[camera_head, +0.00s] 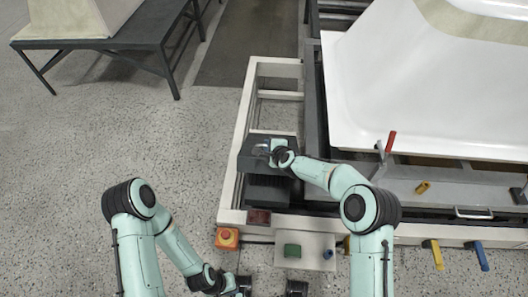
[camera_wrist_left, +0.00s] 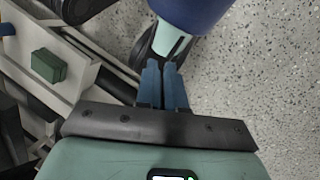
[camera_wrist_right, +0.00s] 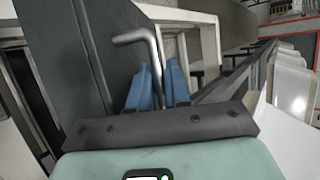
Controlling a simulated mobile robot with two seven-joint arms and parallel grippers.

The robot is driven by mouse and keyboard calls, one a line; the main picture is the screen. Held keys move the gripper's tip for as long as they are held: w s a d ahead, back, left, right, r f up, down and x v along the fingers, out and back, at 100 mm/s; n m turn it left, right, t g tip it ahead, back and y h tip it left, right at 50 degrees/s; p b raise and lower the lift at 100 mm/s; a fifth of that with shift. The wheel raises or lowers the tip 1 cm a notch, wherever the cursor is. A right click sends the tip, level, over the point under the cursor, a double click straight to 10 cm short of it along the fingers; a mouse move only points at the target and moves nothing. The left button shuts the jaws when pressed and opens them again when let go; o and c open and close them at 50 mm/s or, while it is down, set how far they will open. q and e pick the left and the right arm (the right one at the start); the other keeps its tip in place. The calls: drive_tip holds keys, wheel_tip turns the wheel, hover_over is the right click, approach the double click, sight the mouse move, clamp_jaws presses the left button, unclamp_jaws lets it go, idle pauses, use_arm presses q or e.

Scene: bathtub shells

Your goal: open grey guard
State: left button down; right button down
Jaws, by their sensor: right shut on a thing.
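The grey guard (camera_head: 252,157) is a dark grey, box-like cover on the white machine frame, left of the bathtub shell in the head view. It fills the left part of the right wrist view as a dark flat panel (camera_wrist_right: 95,45). A bent silver handle (camera_wrist_right: 135,37) stands out from it. My right gripper (camera_wrist_right: 161,80) is shut on this handle, with the blue fingers on either side of the bar. My left gripper (camera_wrist_left: 162,72) is shut and empty, low over the floor side, away from the guard.
A white bathtub shell (camera_head: 370,85) lies on the machine at the right. A red lever (camera_head: 390,142) stands near its front edge. Open speckled floor lies left.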

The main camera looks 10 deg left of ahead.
drive_tip(key=shift+w, duration=0.1)
use_arm(q)
drive_tip(key=w+d+f+n+t+h, duration=0.1)
drive_tip(key=w+d+n+t, duration=0.2)
drive_tip(key=w+n+t, duration=0.4)
drive_tip(key=w+d+f+n+t+h, duration=0.1)
drive_tip(key=w+d+n+t, duration=0.15)
drive_tip(key=w+n, duration=0.5)
use_arm(e)
drive_tip(key=shift+d, duration=0.1)
use_arm(q)
drive_tip(key=w+a+r+n+t+y, duration=0.2)
drive_tip(key=w+r+n+t, duration=0.3)
drive_tip(key=w+n, duration=0.3)
drive_tip(key=w+a+r+n+t+y, duration=0.3)
drive_tip(key=w+r+n+t, duration=0.2)
drive_tip(key=w+r+n, duration=0.3)
drive_tip(key=shift+w+a+r+n+t+y, duration=0.3)
drive_tip(key=shift+w+n, duration=0.35)
drive_tip(key=shift+w, duration=1.7)
